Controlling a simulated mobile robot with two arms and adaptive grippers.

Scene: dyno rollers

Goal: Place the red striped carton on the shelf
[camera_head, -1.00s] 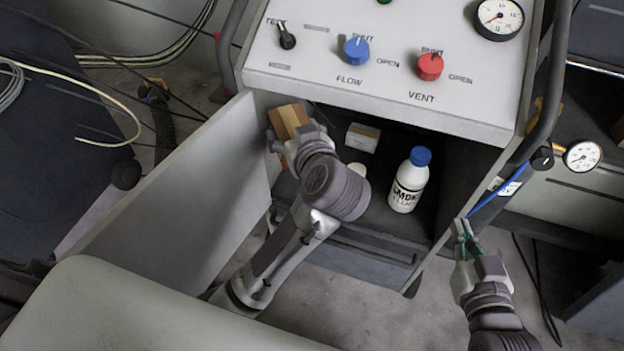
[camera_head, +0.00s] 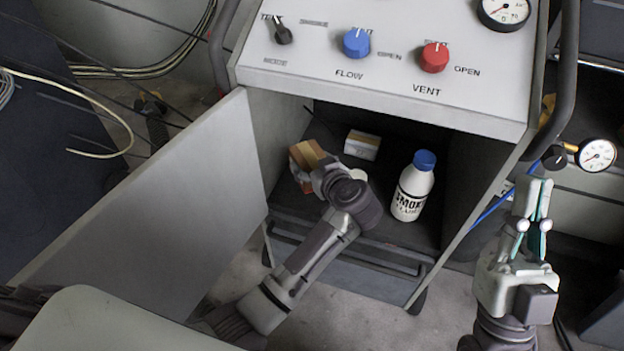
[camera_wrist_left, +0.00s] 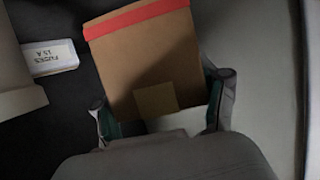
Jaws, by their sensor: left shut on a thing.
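The carton (camera_head: 307,155), brown with a red stripe across one end, is at the left inside the open cabinet. In the left wrist view the carton (camera_wrist_left: 150,65) stands between the two fingers. My left gripper (camera_head: 322,172) is shut on it, and its hand and wrist hide part of it. The dark shelf (camera_head: 388,228) lies inside the cabinet; I cannot tell whether the carton touches it. My right gripper (camera_head: 540,200) is outside the cabinet at the right, fingers close together, with nothing visible between them.
A small white fuses box (camera_head: 362,145) and a white bottle with a blue cap (camera_head: 411,190) stand on the shelf to the carton's right. A pale object (camera_wrist_left: 18,85) is partly hidden near my left wrist. The open door (camera_head: 170,190) is at the left. The control panel (camera_head: 390,75) overhangs the opening.

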